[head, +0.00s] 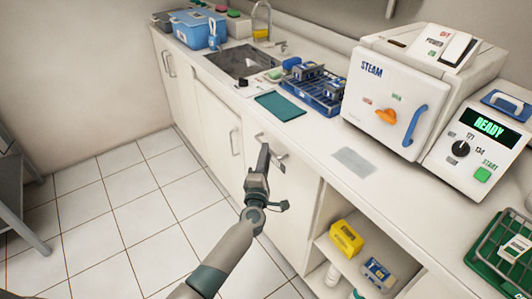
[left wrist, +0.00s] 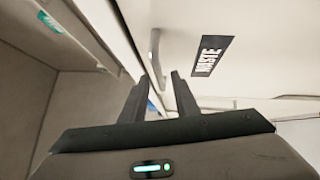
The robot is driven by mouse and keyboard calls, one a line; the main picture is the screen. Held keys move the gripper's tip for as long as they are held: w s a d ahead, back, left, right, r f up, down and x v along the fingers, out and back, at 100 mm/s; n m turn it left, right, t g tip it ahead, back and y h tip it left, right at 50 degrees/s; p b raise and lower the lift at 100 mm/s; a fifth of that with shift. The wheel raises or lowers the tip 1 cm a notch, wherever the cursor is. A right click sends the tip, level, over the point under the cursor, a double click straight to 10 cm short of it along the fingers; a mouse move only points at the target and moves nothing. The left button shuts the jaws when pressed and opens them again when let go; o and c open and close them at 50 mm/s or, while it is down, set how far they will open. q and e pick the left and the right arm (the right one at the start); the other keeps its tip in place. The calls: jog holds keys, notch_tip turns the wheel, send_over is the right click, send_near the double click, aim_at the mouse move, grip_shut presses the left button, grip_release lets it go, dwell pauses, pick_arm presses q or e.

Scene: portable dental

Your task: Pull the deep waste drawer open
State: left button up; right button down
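The deep waste drawer (head: 287,212) is a cream front under the counter, and it looks shut. Its dark "WASTE" label (left wrist: 210,55) shows in the left wrist view. Its bar handle (head: 279,155) runs across near the top of the front; it also shows in the left wrist view (left wrist: 153,48). My left gripper (head: 264,150) is at the handle, covering part of it. In the left wrist view its two fingers (left wrist: 160,78) stand apart, with the near end of the handle showing between their tips. I cannot tell whether they touch it. My right gripper is not in view.
To the right is an open shelf with a yellow box (head: 346,238). The tiled floor (head: 110,210) at left is clear.

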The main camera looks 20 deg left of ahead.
pick_arm(q)
jog(key=shift+w+a+r, duration=0.1)
jog(key=shift+w, duration=0.6)
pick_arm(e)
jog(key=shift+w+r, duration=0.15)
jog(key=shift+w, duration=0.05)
pick_arm(q)
grip_shut()
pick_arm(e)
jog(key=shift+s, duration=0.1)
pick_arm(q)
jog(key=shift+s, duration=0.1)
